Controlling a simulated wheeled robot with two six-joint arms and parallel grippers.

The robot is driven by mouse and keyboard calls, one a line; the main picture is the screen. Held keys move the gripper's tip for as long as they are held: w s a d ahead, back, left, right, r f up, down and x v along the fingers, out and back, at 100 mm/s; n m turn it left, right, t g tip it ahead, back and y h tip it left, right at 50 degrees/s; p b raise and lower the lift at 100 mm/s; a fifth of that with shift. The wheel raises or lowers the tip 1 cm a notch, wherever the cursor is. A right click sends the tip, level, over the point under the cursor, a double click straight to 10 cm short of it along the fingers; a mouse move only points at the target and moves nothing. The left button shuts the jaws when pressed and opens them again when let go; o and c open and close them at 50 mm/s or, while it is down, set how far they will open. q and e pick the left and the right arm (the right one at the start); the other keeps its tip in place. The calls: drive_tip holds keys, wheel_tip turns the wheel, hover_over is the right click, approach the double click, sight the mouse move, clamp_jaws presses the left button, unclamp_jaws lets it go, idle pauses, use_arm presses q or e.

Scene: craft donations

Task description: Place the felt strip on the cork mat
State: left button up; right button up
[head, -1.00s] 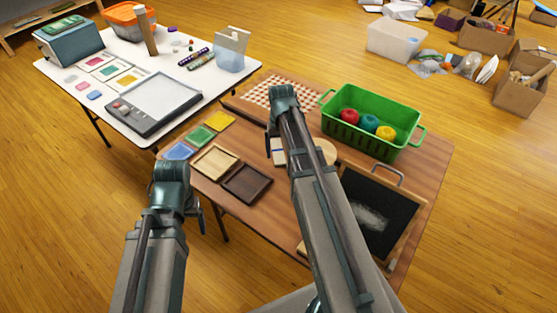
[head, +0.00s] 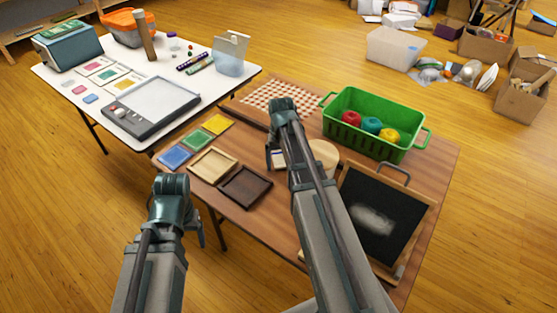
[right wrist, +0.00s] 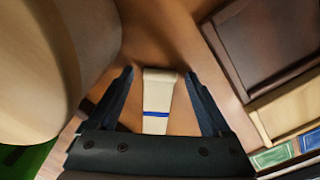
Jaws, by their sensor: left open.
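A cream strip with a blue band, apparently the felt strip (right wrist: 157,100), lies on the brown table in the right wrist view. Only a small pale part of it (head: 277,159) shows in the head view, beside my right arm. My right gripper (right wrist: 160,100) is open, its fingers on either side of the strip with gaps. My left gripper (head: 201,234) is open and empty, off the table's left front edge.
Two wooden trays (head: 245,187) and several coloured cards (head: 175,156) lie left of my right arm. A green crate (head: 376,148) with yarn balls stands behind right, a chalkboard (head: 375,218) in front right. A checked cloth (head: 268,95) lies at the back.

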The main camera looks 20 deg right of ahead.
clamp_jaws()
drive_tip(key=shift+r+p, duration=0.7)
wheel_tip(320, 180, up, 3)
drive_tip(key=p, duration=0.3)
drive_tip(key=s+a, duration=0.3)
drive_tip(key=s, duration=0.1)
drive_tip(key=s+a, duration=0.3)
drive_tip(key=s, duration=0.1)
drive_tip(key=s+a, duration=0.3)
drive_tip(key=s, duration=0.2)
drive_tip(key=shift+a+r+p, duration=0.25)
drive_tip(key=shift+r+p, duration=0.05)
